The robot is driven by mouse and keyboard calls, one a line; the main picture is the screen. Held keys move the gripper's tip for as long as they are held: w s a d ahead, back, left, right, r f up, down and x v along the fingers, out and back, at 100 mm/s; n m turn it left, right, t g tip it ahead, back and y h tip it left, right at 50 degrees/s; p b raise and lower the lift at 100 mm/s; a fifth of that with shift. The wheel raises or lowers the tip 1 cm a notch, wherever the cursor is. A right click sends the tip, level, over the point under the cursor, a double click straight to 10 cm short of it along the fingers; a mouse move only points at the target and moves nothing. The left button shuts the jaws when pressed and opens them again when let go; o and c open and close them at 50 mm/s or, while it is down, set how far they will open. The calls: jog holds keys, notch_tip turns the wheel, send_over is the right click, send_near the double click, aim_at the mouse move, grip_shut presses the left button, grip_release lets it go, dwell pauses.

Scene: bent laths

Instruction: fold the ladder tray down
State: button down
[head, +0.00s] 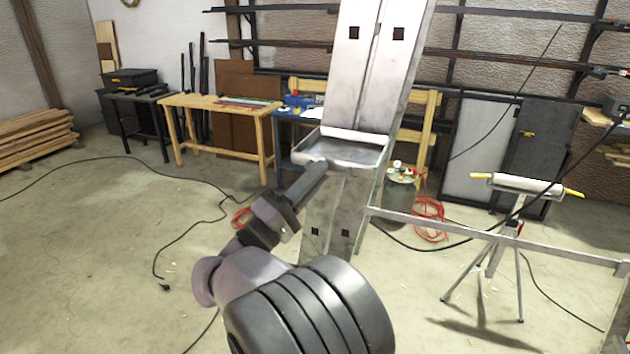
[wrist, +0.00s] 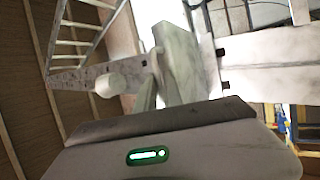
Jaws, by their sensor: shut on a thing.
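The ladder's broad pale metal uprights (head: 352,70), with dark square holes, stand in the middle of the head view. The shallow grey tray (head: 352,153) sticks out from their front, roughly level, its raised rim showing. My gripper (head: 319,165) reaches up from below left and is shut on the tray's near left edge. The fingertips are small there, so the exact grip is hard to see. In the wrist view a pale slab, seemingly part of the tray (wrist: 178,62), rises close beyond the dark gripper body. The tray's underside is mostly hidden in the head view.
A metal rail (head: 490,232) runs right from the ladder at low height. A roller stand on a tripod (head: 515,190) stands at right. A wooden workbench (head: 222,106) and a blue table (head: 296,122) stand behind. Cables lie on the floor; the left floor is mostly open.

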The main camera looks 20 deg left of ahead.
jog(key=shift+d+f, duration=0.1)
jog(key=shift+f, duration=0.35)
jog(key=c, duration=1.9)
grip_release()
jog(key=shift+o, duration=0.5)
jog(key=shift+w+f, duration=0.15)
jog(key=shift+w, duration=0.1)
jog(key=shift+r, duration=0.25)
